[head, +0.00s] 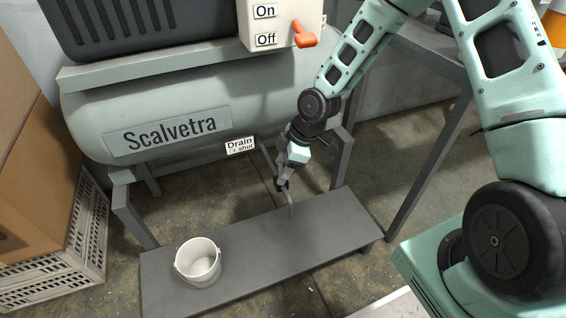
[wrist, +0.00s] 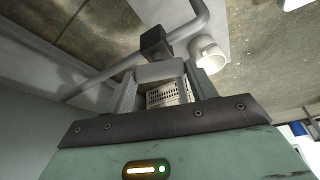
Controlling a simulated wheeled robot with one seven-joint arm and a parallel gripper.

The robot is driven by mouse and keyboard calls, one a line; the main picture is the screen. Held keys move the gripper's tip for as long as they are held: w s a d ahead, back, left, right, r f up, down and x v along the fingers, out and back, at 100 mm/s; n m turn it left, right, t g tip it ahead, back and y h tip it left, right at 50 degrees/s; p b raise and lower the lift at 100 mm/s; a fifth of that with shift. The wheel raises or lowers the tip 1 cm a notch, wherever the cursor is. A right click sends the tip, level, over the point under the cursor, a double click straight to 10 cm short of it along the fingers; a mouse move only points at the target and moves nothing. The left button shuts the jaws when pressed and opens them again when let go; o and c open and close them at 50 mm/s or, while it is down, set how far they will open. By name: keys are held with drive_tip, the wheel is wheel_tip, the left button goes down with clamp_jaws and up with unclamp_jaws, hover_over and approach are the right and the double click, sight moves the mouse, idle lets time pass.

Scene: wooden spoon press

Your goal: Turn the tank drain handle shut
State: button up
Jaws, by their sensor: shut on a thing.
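The grey tank (head: 150,115) marked "Scalvetra" fills the upper left of the head view. A "Drain / shut" label (head: 240,146) with a small arrow sits at its lower edge. The grey drain pipe (head: 291,205) bends down below the tank; in the wrist view it crosses the top (wrist: 100,76). A dark valve block (wrist: 155,42) sits on this pipe. My gripper (head: 283,184) is at the valve, its fingers shut on a light grey piece, the drain handle (wrist: 160,72), beside the block. The gripper hides most of the handle in the head view.
A white bucket (head: 183,268) stands on a low grey bench (head: 335,215) below the tank. An on/off box (head: 281,20) with an orange lever is above. Grey frame legs (head: 430,165) stand right of my gripper. A crate (head: 80,240) and cardboard box are at left.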

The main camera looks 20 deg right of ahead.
drive_tip(key=m, duration=0.2)
drive_tip(key=m+t, duration=0.1)
drive_tip(key=shift+s+a+r+m+h+p, duration=0.1)
drive_tip(key=shift+s+a+m+h+p, duration=0.05)
drive_tip(key=shift+m+h+p, duration=0.25)
drive_tip(key=m+t+h+p, duration=0.1)
drive_tip(key=m, duration=0.2)
drive_tip(key=shift+m, duration=0.3)
drive_tip(key=m+t+h+p, duration=0.1)
drive_tip(key=m+p, duration=0.1)
drive_tip(key=m, duration=0.1)
drive_tip(key=shift+a+r+m, duration=0.1)
drive_tip(key=shift+m, duration=0.2)
drive_tip(key=shift+m+h+p, duration=0.8)
drive_tip(key=shift+m+p, duration=0.25)
drive_tip(key=shift+m, duration=0.55)
drive_tip(key=o, duration=1)
drive_tip(key=p+v, duration=0.5)
drive_tip(key=v, duration=1.2)
drive_tip(key=shift+s+a+p, duration=0.1)
drive_tip(key=shift+s+p, duration=0.1)
drive_tip(key=shift+p, duration=0.2)
